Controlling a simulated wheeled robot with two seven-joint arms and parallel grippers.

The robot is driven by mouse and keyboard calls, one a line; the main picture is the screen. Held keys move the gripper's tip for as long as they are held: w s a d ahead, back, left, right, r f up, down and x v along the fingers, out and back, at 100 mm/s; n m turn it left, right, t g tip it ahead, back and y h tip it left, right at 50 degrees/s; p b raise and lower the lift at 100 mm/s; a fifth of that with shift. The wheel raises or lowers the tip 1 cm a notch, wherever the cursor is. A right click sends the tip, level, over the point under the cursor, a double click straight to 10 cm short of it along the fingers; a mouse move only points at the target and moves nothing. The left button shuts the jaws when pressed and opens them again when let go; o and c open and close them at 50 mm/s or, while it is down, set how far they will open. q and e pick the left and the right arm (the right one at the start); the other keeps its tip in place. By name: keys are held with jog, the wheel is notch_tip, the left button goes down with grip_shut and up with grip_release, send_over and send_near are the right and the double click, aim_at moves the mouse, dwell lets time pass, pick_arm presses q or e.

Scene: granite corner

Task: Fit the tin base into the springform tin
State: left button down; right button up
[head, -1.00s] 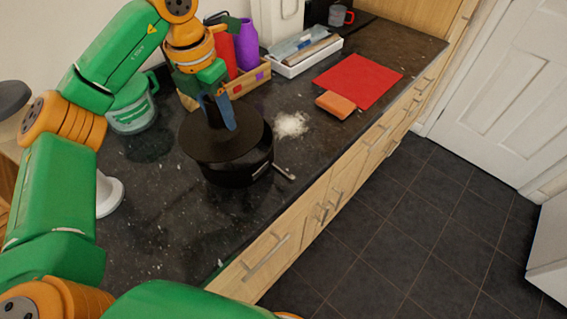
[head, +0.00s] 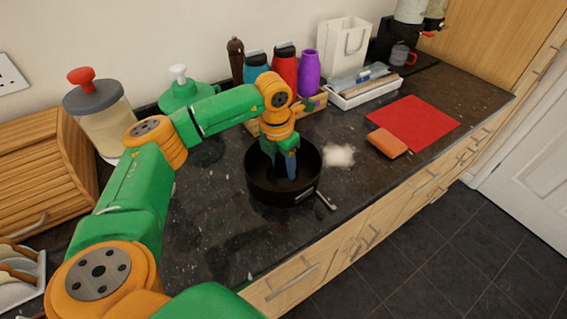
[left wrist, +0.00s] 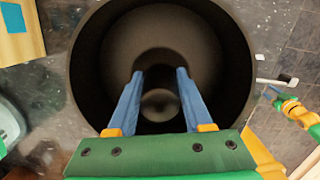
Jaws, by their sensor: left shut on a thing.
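The black springform tin (head: 268,196) stands on the dark counter with its latch (head: 326,200) towards the front right. It also shows from above in the left wrist view (left wrist: 84,70). My left gripper (head: 287,172) reaches down inside the tin. In the left wrist view its blue fingers (left wrist: 161,78) are shut on the dark tin base (left wrist: 150,32), at a raised part in its middle. The base is a round disc inside the tin's wall; whether it rests fully on the bottom I cannot tell.
Behind the tin stands a wooden box (head: 315,103) with bottles. Spilled white powder (head: 339,155) lies right of the tin, then an orange sponge (head: 387,143) and a red mat (head: 420,122). The counter's front edge is close. Left of the tin the counter is clear.

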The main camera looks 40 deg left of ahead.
pick_arm(q)
jog(key=shift+c, duration=1.6)
grip_release()
jog(key=shift+f, duration=0.15)
jog(key=shift+r, duration=0.5)
jog(key=r, duration=0.3)
jog(key=s+r+b, duration=0.1)
jog(key=r, duration=0.6)
jog(key=shift+s+r, duration=0.15)
jog(key=shift+r, duration=0.15)
jog(key=shift+a+r, duration=0.1)
jog(key=shift+r, duration=0.25)
